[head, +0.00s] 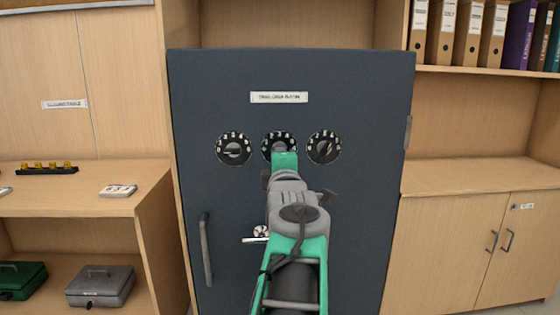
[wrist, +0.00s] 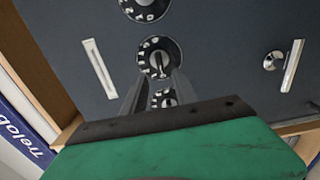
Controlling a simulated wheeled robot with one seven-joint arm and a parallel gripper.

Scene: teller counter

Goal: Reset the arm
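My gripper (head: 284,155) is in front of the middle dial (head: 280,141) of a dark blue-grey safe door (head: 350,210) in the head view and hides part of that dial. In the wrist view my gripper (wrist: 160,78) has its two dark fingers apart, with nothing held between them. The middle dial (wrist: 158,57) shows just beyond the fingertips; I cannot tell whether they touch it. My arm, green and grey, reaches up from the bottom of the head view.
A left dial (head: 234,149) and a right dial (head: 324,147) flank the middle one. A long handle (head: 206,250) and a small lever (head: 255,240) stick out from the door. Wooden shelves with a grey cash box (head: 100,286) stand left; a cabinet (head: 470,240) stands right.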

